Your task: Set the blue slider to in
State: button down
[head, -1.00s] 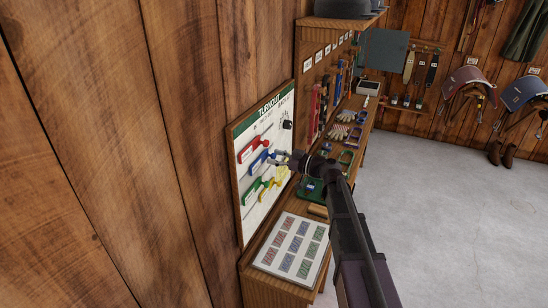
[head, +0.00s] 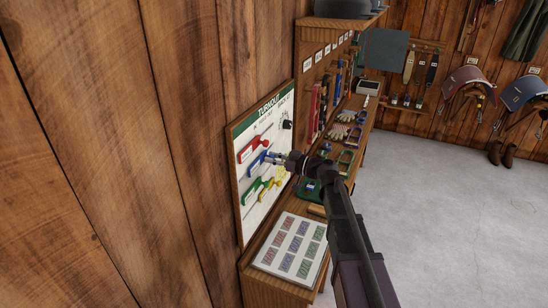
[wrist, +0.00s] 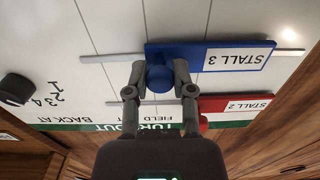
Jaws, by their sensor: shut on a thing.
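The blue slider (head: 257,163) is on the white turnout board (head: 250,215) on the wall, below the red slider (head: 253,147). In the wrist view, which is upside down, the blue slider (wrist: 190,55) carries a "STALL 3" label and sits on a thin rail. My gripper (head: 275,158) is at its knob. In the wrist view my gripper (wrist: 160,75) is shut on the round blue knob, one finger on each side. The red slider (wrist: 236,103), labelled "STALL 2", is partly hidden behind the right finger. A "FIELD" heading shows; the slider's full column position is unclear.
Green (head: 252,190) and yellow (head: 269,186) sliders are below the blue one. A black knob (wrist: 16,89) is at the board's side. A bench below holds a card sheet (head: 291,246) and a green tray (head: 308,190). Open floor lies right.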

aim_at(259, 164)
jog(key=s, duration=0.1)
jog(key=s+a, duration=0.1)
jog(key=s, duration=0.2)
jog(key=shift+s+a, duration=0.35)
jog(key=shift+s, duration=0.05)
jog(key=shift+c, duration=2.2)
grip_release()
jog(key=shift+a, duration=0.1)
jog(key=v, duration=1.2)
